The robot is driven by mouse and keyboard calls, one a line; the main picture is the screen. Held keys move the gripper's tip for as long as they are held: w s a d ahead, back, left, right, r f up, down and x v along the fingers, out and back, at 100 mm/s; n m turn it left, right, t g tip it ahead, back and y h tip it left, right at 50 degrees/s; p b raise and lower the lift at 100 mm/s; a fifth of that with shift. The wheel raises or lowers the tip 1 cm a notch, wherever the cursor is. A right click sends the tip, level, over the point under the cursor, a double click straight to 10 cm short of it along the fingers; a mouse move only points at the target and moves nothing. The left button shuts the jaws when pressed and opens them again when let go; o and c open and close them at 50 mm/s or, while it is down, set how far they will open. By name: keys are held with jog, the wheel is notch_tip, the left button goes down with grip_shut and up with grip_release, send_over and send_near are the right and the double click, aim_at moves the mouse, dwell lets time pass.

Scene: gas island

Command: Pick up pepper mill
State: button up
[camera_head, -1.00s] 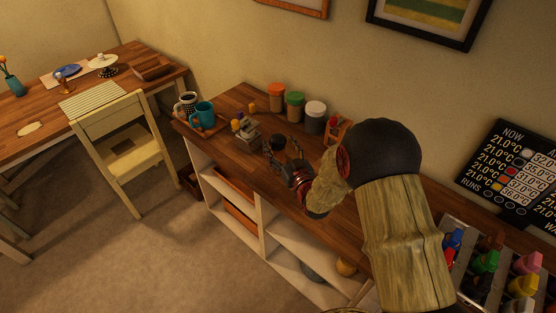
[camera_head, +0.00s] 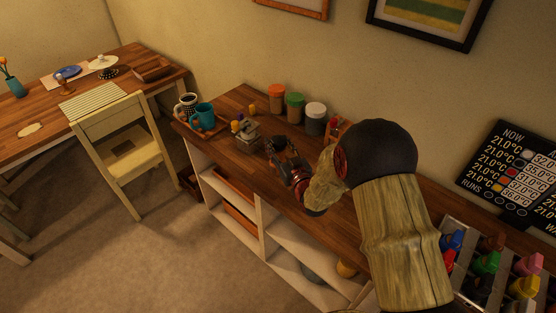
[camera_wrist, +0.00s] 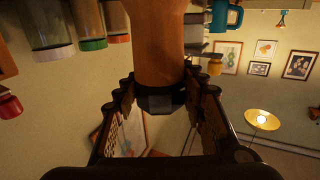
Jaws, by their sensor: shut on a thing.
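The pepper mill (camera_wrist: 156,45) has a brown body and a black cap. In the wrist view it hangs from the top of the tilted picture, its cap between the two fingers. My gripper (camera_wrist: 160,88) is shut on it near the cap. In the head view my gripper (camera_head: 286,156) is over the wooden counter, with the mill's dark cap (camera_head: 277,144) at its fingertips. The mill's lower body is mostly hidden there, and I cannot tell whether it touches the counter.
Jars with orange (camera_head: 277,91), green (camera_head: 295,99) and white (camera_head: 316,107) lids stand along the wall behind. A grey metal holder (camera_head: 247,138) is close on the left, with a teal mug (camera_head: 203,115) beyond. A red-topped item (camera_head: 334,127) is near my arm.

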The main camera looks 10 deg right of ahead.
jog(key=c, duration=0.6)
grip_shut()
jog(key=shift+r, duration=0.15)
